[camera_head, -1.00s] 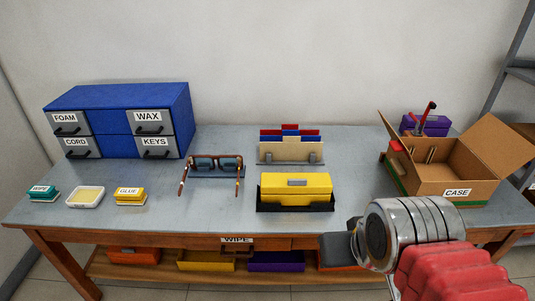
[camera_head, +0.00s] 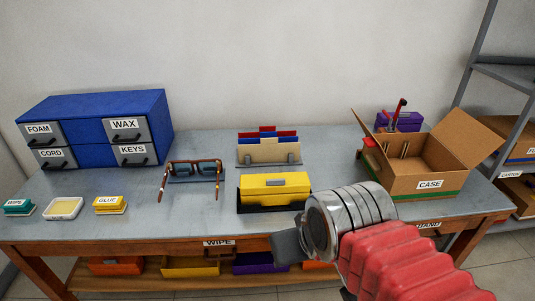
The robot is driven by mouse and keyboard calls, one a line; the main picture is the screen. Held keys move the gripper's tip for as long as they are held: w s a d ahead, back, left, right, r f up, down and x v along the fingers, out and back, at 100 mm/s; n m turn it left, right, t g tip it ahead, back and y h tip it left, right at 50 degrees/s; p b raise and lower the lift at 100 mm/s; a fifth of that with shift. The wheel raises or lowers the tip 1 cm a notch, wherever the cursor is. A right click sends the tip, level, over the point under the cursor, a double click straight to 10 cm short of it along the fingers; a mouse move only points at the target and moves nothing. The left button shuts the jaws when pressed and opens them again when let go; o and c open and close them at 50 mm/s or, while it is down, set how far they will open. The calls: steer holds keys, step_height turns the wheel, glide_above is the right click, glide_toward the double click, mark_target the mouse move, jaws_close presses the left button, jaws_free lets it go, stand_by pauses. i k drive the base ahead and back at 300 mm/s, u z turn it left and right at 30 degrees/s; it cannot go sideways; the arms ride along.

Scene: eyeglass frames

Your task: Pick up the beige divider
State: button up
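The beige divider (camera_head: 269,153) stands upright at the front of a rack at the back middle of the table. Blue and red dividers (camera_head: 267,133) stand behind it. Grey clips of the rack cover parts of its lower edge. My gripper (camera_head: 284,248) is in the lower middle, in front of the table edge and well short of the divider. Only its dark grey end and the silver wrist show clearly. I cannot see two separate fingers, so its opening is hidden.
A yellow case (camera_head: 274,189) in a black tray stands in front of the rack. Eyeglass frames (camera_head: 192,176) lie to its left. An open cardboard box (camera_head: 425,170) labelled CASE is at right. A blue drawer cabinet (camera_head: 93,129) is at left. Bare table (camera_head: 335,165) lies between rack and box.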

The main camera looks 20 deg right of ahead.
mark_target(269, 149)
steer(key=z, duration=0.05)
steer(key=i, duration=1)
steer(key=u, duration=0.05)
